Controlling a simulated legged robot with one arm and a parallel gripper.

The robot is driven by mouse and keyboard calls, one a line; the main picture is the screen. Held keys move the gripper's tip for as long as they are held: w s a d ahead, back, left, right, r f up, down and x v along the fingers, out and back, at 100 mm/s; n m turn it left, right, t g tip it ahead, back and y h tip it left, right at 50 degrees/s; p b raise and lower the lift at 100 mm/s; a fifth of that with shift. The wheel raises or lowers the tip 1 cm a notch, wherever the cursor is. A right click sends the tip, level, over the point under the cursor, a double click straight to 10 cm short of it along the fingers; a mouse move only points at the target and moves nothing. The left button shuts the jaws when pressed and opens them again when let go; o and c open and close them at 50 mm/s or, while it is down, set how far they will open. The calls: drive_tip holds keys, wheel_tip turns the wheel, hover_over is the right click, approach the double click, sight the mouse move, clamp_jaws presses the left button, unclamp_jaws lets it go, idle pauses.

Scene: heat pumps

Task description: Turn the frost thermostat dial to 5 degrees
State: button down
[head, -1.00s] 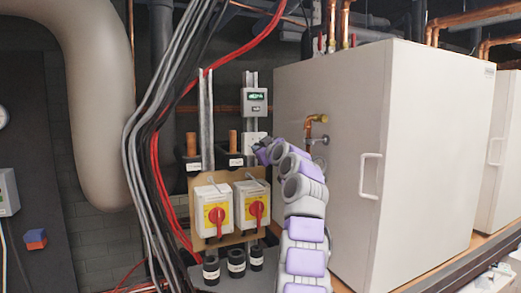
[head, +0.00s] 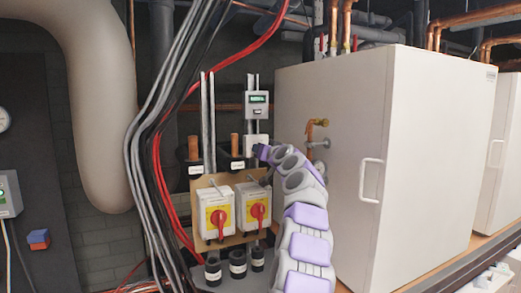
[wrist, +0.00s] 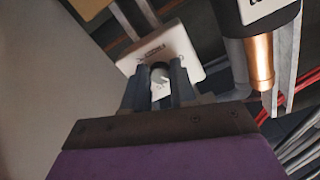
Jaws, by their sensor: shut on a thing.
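In the wrist view the white box (wrist: 193,58) shows close up and tilted, with a dark label too small to read. My gripper (wrist: 161,82) is shut on its round dial (wrist: 161,72), one grey finger on each side. The dial is white with a dark upper part, and its scale is not readable. In the head view my gripper (head: 257,151) is at the lower edge of the white box, and its fingers are hard to make out.
The grey display box (head: 257,104) is above the thermostat. Two yellow-and-red switches (head: 216,213) are on a board below it. A copper pipe end (wrist: 260,62) is close on the right in the wrist view. A large white cabinet (head: 330,110) stands right of the arm.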

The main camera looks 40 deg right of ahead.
drive_tip(key=shift+s+d+r+m, duration=0.1)
drive_tip(key=shift+r+m, duration=0.15)
drive_tip(key=shift+m, duration=0.35)
drive_tip(key=c, duration=1.3)
unclamp_jaws()
drive_tip(key=o, duration=0.3)
drive_tip(key=shift+s+d, duration=0.1)
drive_tip(key=shift+s, duration=0.05)
drive_tip(key=shift+o, duration=0.5)
drive_tip(key=shift+w+f, duration=0.2)
drive_tip(key=b+v, duration=0.2)
drive_tip(key=v, duration=1.5)
drive_tip(key=shift+b, duration=0.4)
